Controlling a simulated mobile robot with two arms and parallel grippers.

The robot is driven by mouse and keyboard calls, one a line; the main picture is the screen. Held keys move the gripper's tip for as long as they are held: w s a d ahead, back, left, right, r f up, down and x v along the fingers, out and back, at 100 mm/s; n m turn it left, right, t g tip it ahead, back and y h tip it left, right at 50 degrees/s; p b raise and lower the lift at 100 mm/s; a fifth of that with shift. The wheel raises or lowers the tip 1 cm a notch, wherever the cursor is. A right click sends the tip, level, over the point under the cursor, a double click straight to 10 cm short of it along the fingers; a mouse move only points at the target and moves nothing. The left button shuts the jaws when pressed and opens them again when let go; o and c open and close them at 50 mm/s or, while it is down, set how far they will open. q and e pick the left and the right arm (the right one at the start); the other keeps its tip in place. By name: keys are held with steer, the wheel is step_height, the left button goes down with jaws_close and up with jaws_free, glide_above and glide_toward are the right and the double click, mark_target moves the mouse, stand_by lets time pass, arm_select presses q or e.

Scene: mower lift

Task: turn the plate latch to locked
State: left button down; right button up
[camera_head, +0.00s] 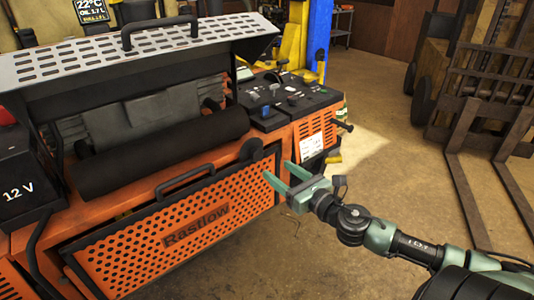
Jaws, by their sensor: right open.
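A black knob-like part (251,151), which looks like the plate latch, sits at the plate's upper right corner. Its exact turn position is too small to tell. My right gripper (278,172) is open and empty, just right of and below that latch, with its fingers pointing toward the machine. It appears apart from the latch. My left gripper is not in view.
A raised grey slotted cover (130,58) stands above a black roller (160,153). A black control panel (285,98) is at the machine's right end. A black 12 V battery (22,180) is at the left. A forklift (480,90) stands at right; the floor between is clear.

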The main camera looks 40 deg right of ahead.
mark_target(258, 156)
steer(key=shift+n, duration=0.3)
steer(key=w, duration=0.2)
steer(key=w+a+r+p, duration=0.1)
steer(key=w, duration=0.1)
steer(key=w+p, duration=0.1)
steer(key=w, duration=0.1)
steer(key=shift+w+a+r, duration=0.15)
steer(key=shift+a+r, duration=0.1)
steer(key=shift+r, duration=0.05)
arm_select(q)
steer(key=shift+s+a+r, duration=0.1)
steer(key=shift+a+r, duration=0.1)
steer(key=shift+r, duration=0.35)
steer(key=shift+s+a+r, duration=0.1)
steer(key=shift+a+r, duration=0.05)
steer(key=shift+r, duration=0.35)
arm_select(e)
steer(key=shift+w+a+f, duration=0.1)
steer(key=shift+w+f, duration=0.05)
steer(key=shift+w, duration=0.5)
jaws_close()
